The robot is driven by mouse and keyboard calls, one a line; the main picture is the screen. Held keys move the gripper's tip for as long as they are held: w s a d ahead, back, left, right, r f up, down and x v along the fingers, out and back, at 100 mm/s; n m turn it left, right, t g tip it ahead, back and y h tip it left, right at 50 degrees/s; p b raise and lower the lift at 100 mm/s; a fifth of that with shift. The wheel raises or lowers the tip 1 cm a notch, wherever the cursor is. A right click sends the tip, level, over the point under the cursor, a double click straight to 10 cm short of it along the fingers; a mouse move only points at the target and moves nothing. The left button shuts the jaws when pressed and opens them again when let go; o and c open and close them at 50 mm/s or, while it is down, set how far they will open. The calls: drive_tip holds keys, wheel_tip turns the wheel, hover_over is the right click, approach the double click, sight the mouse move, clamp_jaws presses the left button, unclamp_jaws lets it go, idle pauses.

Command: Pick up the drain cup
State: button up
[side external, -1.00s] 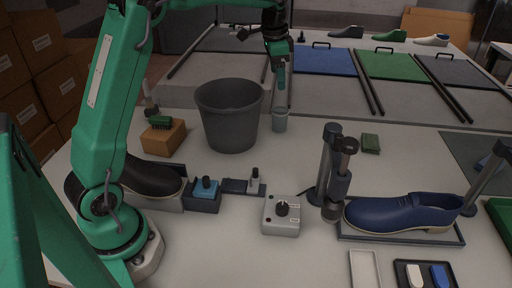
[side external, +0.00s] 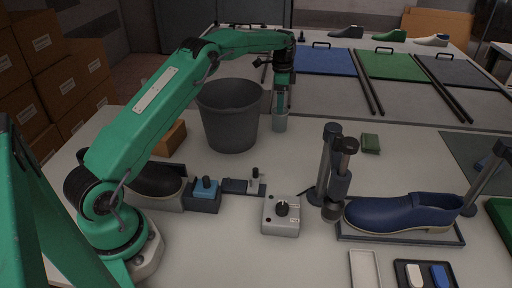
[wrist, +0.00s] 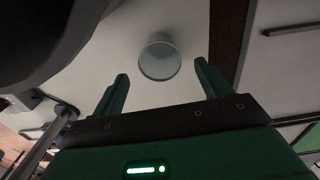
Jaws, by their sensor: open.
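The drain cup (side external: 280,123) is a small grey cup standing upright on the table, just right of the big bucket. In the wrist view the cup (wrist: 160,60) shows its round open rim, ahead of the fingertips and between their lines. My gripper (side external: 281,106) points down right above the cup, and its lower end overlaps the cup's top in the side view. In the wrist view my gripper (wrist: 161,70) has its two green fingers spread apart with nothing between them. I cannot tell whether a finger touches the cup.
A dark grey bucket (side external: 230,118) stands close left of the cup and also fills the upper left of the wrist view (wrist: 60,35). A blue shoe (side external: 405,212) and a control box (side external: 282,215) are nearer the camera.

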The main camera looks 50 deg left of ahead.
sight(280, 117)
drive_tip(key=shift+f, duration=3.9)
drive_tip(key=c, duration=1)
drive_tip(key=shift+r, duration=0.15)
drive_tip(key=shift+r, duration=0.5)
wheel_tip(280, 117, up, 3)
drive_tip(key=shift+w+f, duration=0.1)
drive_tip(key=s+d+r, duration=0.1)
drive_tip(key=d+r, duration=0.1)
drive_tip(key=d, duration=0.1)
drive_tip(key=s+d+r, duration=0.1)
drive_tip(key=d+r, duration=0.1)
drive_tip(key=d, duration=0.2)
drive_tip(key=s+d+r, duration=0.1)
drive_tip(key=d+r, duration=0.2)
drive_tip(key=d, duration=0.1)
drive_tip(key=shift+s+d, duration=0.15)
drive_tip(key=shift+d, duration=0.05)
